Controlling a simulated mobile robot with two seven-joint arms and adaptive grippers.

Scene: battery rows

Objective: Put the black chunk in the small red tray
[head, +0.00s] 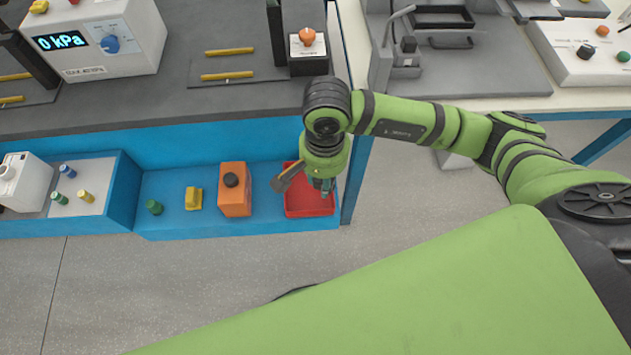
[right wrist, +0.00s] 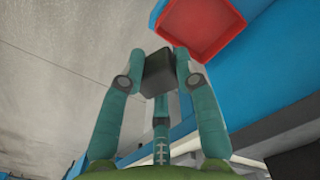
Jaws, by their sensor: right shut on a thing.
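The black chunk (right wrist: 158,72) is a dark block held between the teal fingers of my right gripper (right wrist: 157,70) in the right wrist view. I cannot clearly make it out in the head view. The small red tray (head: 309,211) sits on the blue lower shelf, at its right end. It also shows at the top of the right wrist view (right wrist: 203,28) and looks empty in its visible part. My right gripper (head: 322,186) points down above the tray in the head view and covers part of it. My left gripper is out of view.
An orange box (head: 234,190), a yellow piece (head: 194,198) and a green knob-like piece (head: 154,207) stand left of the tray on the blue shelf (head: 185,228). The dark bench top (head: 150,100) overhangs behind. Grey floor is open in front.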

